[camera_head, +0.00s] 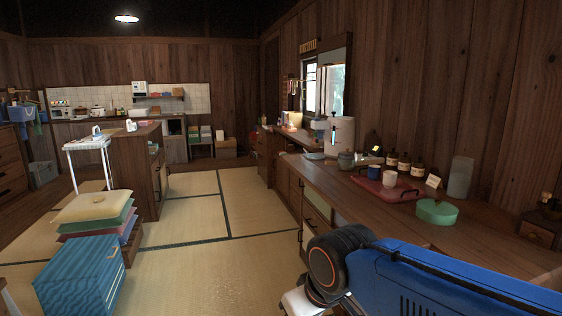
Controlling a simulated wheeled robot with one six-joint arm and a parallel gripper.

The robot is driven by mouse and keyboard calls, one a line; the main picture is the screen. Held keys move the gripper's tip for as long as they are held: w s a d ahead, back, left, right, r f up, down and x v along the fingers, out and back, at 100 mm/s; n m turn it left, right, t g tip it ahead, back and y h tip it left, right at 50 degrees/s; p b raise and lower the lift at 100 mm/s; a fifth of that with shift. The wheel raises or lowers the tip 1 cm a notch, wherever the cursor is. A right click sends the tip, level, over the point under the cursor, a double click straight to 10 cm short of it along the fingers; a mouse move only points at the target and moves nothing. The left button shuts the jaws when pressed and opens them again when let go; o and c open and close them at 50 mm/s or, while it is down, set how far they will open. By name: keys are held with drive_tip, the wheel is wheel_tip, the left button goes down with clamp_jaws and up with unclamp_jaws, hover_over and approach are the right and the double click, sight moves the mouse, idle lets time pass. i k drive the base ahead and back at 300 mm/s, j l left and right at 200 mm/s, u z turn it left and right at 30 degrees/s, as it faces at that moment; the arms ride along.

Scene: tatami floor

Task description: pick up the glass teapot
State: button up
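I cannot make out a glass teapot anywhere in the head camera view. The nearest pot-like thing is a small grey jar (345,160) on the long wooden counter, and it looks opaque. My blue arm crosses the lower right, in front of the counter.
The counter (335,185) along the right wall bears a red tray (372,187) with a blue cup (374,170) and a white cup (389,178), a green round box (437,211) and brown bottles (404,167). A blue cabinet (82,275) stands lower left. Tatami floor (190,235) between is clear.

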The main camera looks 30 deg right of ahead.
sight(344, 164)
drive_tip(key=i+j+z, duration=0.15)
drive_tip(key=i, duration=0.3)
drive_tip(key=i+j+z, duration=0.15)
drive_tip(key=i, duration=0.3)
drive_tip(key=i+j+z, duration=0.15)
drive_tip(key=i, duration=0.25)
